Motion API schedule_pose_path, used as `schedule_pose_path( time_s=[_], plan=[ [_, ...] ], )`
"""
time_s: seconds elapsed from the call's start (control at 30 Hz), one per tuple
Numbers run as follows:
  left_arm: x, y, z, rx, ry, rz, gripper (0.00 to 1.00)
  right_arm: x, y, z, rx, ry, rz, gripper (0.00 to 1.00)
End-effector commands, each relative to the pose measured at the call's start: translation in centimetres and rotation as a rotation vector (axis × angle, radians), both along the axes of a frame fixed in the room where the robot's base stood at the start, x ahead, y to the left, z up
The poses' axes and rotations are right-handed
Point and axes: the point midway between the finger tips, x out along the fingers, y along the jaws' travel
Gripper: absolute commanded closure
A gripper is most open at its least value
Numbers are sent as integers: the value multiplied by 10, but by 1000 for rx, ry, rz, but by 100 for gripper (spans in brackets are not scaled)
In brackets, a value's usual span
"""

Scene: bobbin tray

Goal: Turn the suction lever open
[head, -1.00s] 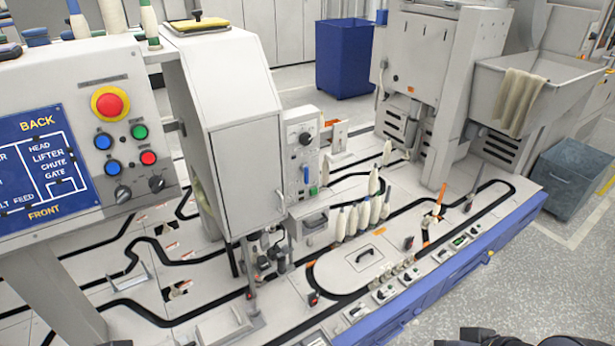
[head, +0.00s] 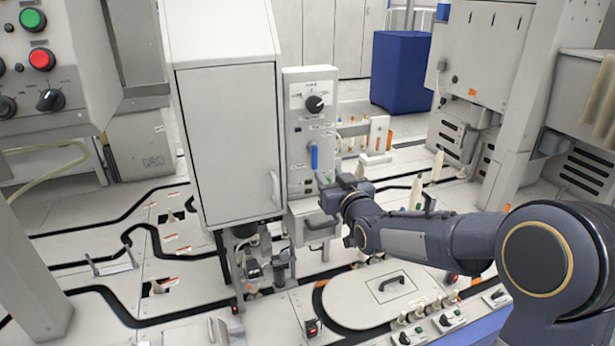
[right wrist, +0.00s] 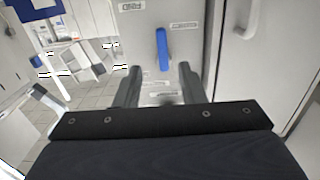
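The suction lever appears to be the blue handle (head: 314,156) on the front of a grey control panel (head: 296,100), below a black rotary knob. It points roughly straight up and down. In the right wrist view the blue lever (right wrist: 162,49) stands between and beyond my fingers, apart from them. My right gripper (head: 326,184) is just below the lever in the head view. In the right wrist view its two fingers (right wrist: 158,82) are spread with nothing between them. My left gripper is not in view.
A tall grey cabinet (head: 228,140) with a handle stands directly left of the panel. A grey box (head: 312,222) sits below it. White bobbins (head: 416,194) stand to the right, partly behind my arm. A red button (head: 41,59) is on the console at left.

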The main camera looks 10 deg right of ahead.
Motion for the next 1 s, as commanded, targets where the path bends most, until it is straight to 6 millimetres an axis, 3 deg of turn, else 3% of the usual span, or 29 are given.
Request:
schedule_pose_path(
  time_s=[0.53,0.93,1.0],
  plan=[
    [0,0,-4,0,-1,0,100,70,16,-1,-7,-18,4,64],
    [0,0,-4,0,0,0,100,79,18,-1,-5,-17,3,64],
    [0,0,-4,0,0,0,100,79,18,-1,-5,-17,3,73]
  ],
)
